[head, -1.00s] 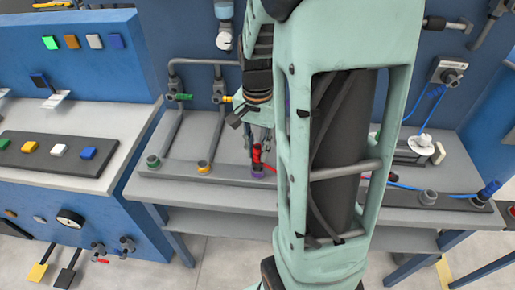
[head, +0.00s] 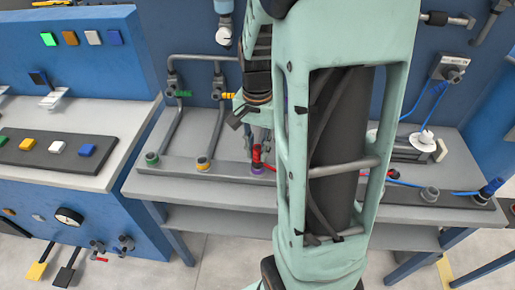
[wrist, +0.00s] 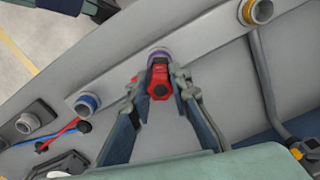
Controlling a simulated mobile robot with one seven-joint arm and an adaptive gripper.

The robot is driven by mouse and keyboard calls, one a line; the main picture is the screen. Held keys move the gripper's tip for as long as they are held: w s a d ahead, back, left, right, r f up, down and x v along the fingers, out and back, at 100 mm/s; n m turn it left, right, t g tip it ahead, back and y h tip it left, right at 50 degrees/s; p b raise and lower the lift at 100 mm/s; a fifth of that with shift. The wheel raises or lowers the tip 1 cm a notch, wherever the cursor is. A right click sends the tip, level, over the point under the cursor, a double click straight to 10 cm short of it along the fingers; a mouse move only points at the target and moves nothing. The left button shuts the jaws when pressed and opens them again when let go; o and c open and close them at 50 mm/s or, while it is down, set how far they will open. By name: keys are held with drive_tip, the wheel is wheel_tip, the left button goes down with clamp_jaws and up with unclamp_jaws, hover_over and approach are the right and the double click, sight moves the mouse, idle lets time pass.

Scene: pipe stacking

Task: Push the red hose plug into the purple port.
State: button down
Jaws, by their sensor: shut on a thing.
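The red hose plug (head: 257,154) stands roughly upright at the purple port (head: 257,169) on the bench's front rail. In the wrist view the red plug (wrist: 160,80) covers most of the purple port (wrist: 159,54), whose rim shows just beyond it. How deep the plug sits in the port cannot be told. My gripper (wrist: 160,85) is shut on the red plug, one finger on each side. In the head view my arm hides part of the gripper, and the red hose runs behind the arm.
Yellow (head: 203,163) and green (head: 152,159) ports stand on the rail to the left. Grey pipes rise behind them. A blue-ringed port (wrist: 88,103) shows in the wrist view.

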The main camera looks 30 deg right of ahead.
drive_tip(key=shift+f, duration=0.25)
drive_tip(key=c, duration=1.7)
unclamp_jaws()
drive_tip(key=shift+r, duration=0.1)
